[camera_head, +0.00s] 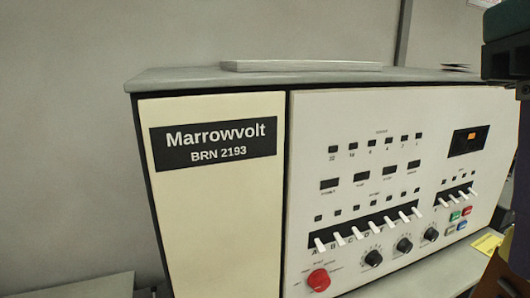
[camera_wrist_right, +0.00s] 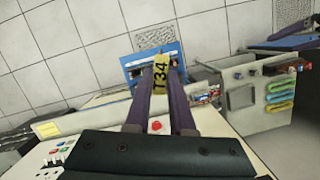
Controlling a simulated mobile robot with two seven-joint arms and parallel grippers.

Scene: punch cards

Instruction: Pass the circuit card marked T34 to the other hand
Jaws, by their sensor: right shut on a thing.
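The circuit card marked T34 (camera_wrist_right: 160,72) shows in the right wrist view. It has a blue board and a yellow label with dark lettering. My right gripper (camera_wrist_right: 161,66) is shut on it, with the two dark purple fingers reaching up to the card. The fingers hide part of the card. In the head view, only dark parts of my right arm show at the right edge, and the card cannot be made out there. My left gripper is in neither view.
A console (camera_head: 218,220) labelled Marrowvolt BRN 2193 fills the head view, with white switches, black knobs and a red button (camera_head: 318,280). A flat pale slab (camera_head: 300,66) lies on its top. A grey unit (camera_wrist_right: 243,90) with coloured coils stands right in the wrist view.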

